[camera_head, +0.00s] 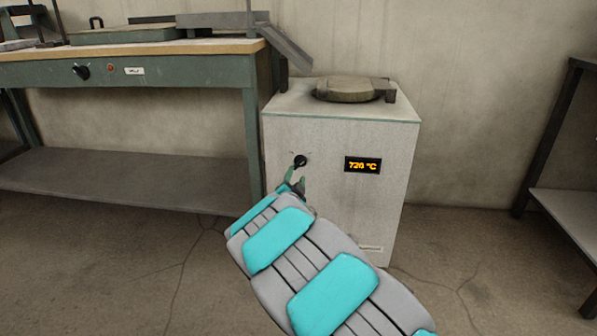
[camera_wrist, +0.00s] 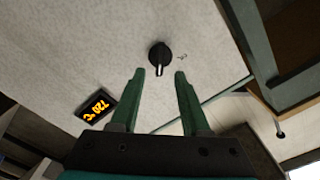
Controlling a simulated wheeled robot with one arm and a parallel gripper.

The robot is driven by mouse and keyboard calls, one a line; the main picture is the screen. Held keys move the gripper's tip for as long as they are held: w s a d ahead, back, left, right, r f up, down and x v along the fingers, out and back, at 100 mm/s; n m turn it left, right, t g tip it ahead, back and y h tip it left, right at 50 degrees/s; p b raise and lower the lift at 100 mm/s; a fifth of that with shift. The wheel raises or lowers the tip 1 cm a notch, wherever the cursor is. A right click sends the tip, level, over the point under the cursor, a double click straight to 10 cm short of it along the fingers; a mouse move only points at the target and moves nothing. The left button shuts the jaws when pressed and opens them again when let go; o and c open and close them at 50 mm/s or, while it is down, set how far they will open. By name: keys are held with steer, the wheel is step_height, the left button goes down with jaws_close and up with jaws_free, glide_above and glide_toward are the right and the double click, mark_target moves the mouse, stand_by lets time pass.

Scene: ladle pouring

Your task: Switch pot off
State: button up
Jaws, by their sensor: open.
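The pot is a pale grey box-shaped furnace (camera_head: 335,140) with a round dark lid (camera_head: 347,89) on top. Its front has a lit display (camera_head: 362,165) reading 720 °C and a black rotary knob (camera_head: 300,161) to the left of it. In the wrist view the knob (camera_wrist: 160,56) shows a white pointer line, and the display (camera_wrist: 97,105) appears upside down. My gripper (camera_wrist: 160,83) is open and empty, its green fingers pointing at the knob. The knob lies just beyond the fingertips, roughly centred between them. In the head view my gripper (camera_head: 294,178) is just below the knob, partly hidden by my arm.
A green workbench (camera_head: 190,77) with a wooden top, its own black knob (camera_head: 81,71) and a lower shelf (camera_head: 110,178) stands left of the furnace. A dark rack (camera_head: 570,215) stands at the far right. Floor between furnace and rack is clear.

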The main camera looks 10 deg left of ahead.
mark_target(299, 165)
steer(key=shift+w, duration=3.05)
steer(key=shift+d, duration=0.1)
steer(key=shift+c, duration=0.3)
jaws_close()
